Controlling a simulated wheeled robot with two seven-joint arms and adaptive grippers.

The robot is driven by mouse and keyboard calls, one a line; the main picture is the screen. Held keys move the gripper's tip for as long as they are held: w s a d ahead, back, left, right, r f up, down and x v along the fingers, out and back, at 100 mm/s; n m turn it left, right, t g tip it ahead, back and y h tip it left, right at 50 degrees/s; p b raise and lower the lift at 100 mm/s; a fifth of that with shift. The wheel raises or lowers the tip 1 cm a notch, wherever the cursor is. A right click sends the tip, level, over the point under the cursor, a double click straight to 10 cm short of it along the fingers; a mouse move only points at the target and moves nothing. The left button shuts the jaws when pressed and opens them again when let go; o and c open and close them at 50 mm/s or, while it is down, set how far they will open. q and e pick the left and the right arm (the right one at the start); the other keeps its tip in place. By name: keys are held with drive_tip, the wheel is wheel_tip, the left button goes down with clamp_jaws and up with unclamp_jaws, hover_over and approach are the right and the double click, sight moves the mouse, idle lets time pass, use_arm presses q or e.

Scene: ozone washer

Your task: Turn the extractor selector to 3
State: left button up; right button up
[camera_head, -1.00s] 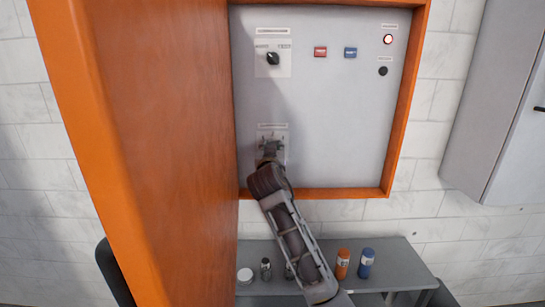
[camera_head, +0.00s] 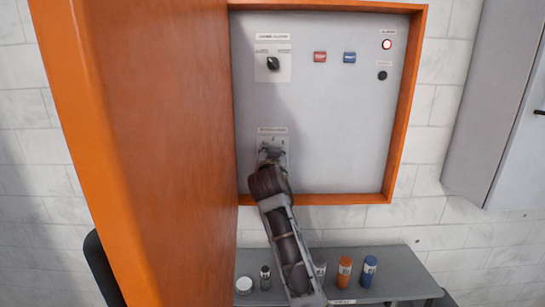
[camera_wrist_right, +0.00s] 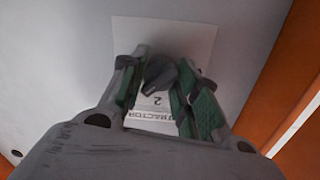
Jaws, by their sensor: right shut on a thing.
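The extractor selector (camera_wrist_right: 160,74) is a dark knob on a white label plate (camera_wrist_right: 190,35), seen in the right wrist view. The number 2 and part of the word "EXTRACTOR" show on the plate. My right gripper (camera_wrist_right: 160,80) has its green-padded fingers on both sides of the knob, shut on it. In the head view my right gripper (camera_head: 270,157) covers the selector on the lower left of the grey panel (camera_head: 340,130). My left gripper is not in view.
An upper selector (camera_head: 273,63), a red button (camera_head: 320,57), a blue button (camera_head: 350,57), a lit red lamp (camera_head: 387,45) and a black knob (camera_head: 382,76) are on the panel. The open orange cabinet door (camera_head: 150,150) stands at left. Bottles stand on a grey bench (camera_head: 400,273) below.

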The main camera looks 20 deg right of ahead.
drive_tip(key=o, duration=1)
drive_tip(key=shift+o, duration=0.2)
drive_tip(key=shift+s, duration=0.15)
drive_tip(key=v, duration=0.7)
drive_tip(key=shift+s, duration=0.1)
